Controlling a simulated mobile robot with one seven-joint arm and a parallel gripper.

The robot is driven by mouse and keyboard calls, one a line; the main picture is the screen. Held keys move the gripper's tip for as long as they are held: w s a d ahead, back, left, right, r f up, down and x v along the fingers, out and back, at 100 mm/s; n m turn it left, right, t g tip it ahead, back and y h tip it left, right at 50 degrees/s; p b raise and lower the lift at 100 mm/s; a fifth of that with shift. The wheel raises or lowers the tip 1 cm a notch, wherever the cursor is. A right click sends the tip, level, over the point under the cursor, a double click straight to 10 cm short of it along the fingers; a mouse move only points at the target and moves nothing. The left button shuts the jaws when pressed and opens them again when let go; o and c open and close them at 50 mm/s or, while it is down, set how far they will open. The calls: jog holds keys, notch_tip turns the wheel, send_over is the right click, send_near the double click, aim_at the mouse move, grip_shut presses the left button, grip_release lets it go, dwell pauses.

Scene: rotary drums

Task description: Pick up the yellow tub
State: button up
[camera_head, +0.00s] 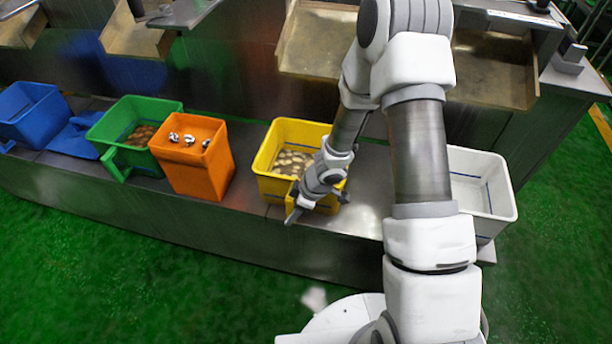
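The yellow tub (268,182) stands upright on the metal ledge, with several pale rounded pieces inside. A yellow part (328,205) that looks like its handle shows low at the front right, partly covered by my gripper. My gripper (293,214) is at the tub's front right side, pointing down and to the left, in front of the yellow part. I cannot tell whether it touches the tub or whether its fingers are apart. My arm hides the tub's right side.
An orange tub (195,172) stands left of the yellow tub with a gap between. Farther left are a green tub (119,164) and a blue tub (35,118). A white tub (490,228) stands to the right, behind my arm. Metal trays (315,40) hang above the ledge.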

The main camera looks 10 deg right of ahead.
grip_shut()
jog(key=shift+w, duration=0.1)
dwell(1.1)
